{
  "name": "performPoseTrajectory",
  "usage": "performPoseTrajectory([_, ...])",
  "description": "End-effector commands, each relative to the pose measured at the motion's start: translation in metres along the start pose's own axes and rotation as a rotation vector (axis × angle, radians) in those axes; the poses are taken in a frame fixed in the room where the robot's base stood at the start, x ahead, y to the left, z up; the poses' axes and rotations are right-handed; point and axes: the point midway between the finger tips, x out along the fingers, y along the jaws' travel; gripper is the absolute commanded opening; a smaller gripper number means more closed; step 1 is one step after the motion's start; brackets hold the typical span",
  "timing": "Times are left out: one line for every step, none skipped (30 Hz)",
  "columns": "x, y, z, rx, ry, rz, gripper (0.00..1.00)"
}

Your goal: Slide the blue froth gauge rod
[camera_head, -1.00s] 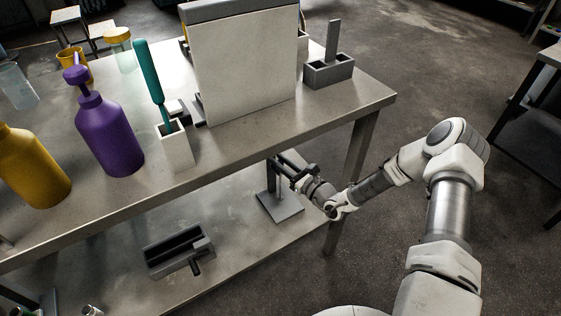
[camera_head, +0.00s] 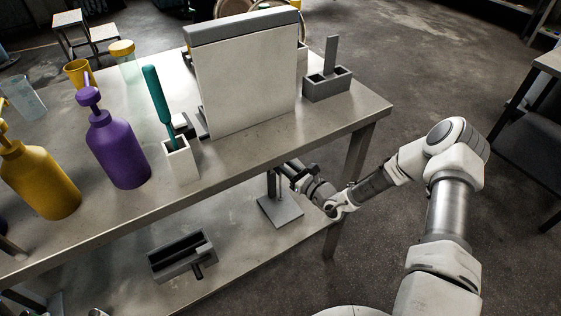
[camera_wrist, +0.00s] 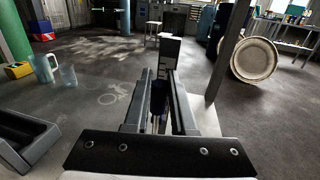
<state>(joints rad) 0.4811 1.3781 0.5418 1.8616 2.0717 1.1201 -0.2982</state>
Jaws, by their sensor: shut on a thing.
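A gauge stand with a square grey base (camera_head: 281,213) and a thin dark post stands on the lower shelf, near its right end. My gripper (camera_head: 287,174) reaches in from the right beneath the tabletop, at the upper part of this stand. In the wrist view my gripper (camera_wrist: 160,82) is shut on the dark blue froth gauge rod (camera_wrist: 158,98), which shows between the two fingers. A dark upright plate with pale marks (camera_wrist: 169,52) rises just beyond the fingertips. The rod's ends are hidden, and in the head view the tabletop edge and my gripper cover it.
The tabletop edge (camera_head: 240,158) overhangs my gripper closely. A grey slotted box (camera_head: 182,256) sits left on the lower shelf (camera_head: 232,240). A table leg (camera_head: 352,160) stands near my forearm. Bottles and a white panel (camera_head: 248,88) are on top.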

Motion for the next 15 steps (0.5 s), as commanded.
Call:
performPoseTrajectory([-0.001, 0.0, 0.014, 0.0, 0.001, 0.0, 0.0])
performPoseTrajectory([-0.001, 0.0, 0.018, 0.0, 0.001, 0.0, 0.0])
performPoseTrajectory([-0.001, 0.0, 0.023, 0.0, 0.001, 0.0, 0.0])
performPoseTrajectory([-0.001, 0.0, 0.027, 0.0, 0.001, 0.0, 0.0])
performPoseTrajectory([-0.001, 0.0, 0.031, 0.0, 0.001, 0.0, 0.0])
performPoseTrajectory([-0.001, 0.0, 0.036, 0.0, 0.001, 0.0, 0.0])
performPoseTrajectory([-0.001, 0.0, 0.04, 0.0, 0.001, 0.0, 0.0])
performPoseTrajectory([-0.001, 0.0, 0.044, 0.0, 0.001, 0.0, 0.0])
performPoseTrajectory([-0.001, 0.0, 0.05, 0.0, 0.001, 0.0, 0.0])
performPoseTrajectory([-0.001, 0.0, 0.054, 0.0, 0.001, 0.0, 0.0])
performPoseTrajectory([-0.001, 0.0, 0.058, 0.0, 0.001, 0.0, 0.0])
performPoseTrajectory([-0.001, 0.0, 0.063, 0.0, 0.001, 0.0, 0.0])
performPoseTrajectory([-0.001, 0.0, 0.067, 0.0, 0.001, 0.0, 0.0])
performPoseTrajectory([-0.001, 0.0, 0.07, 0.0, 0.001, 0.0, 0.0])
performPoseTrajectory([-0.001, 0.0, 0.074, 0.0, 0.001, 0.0, 0.0])
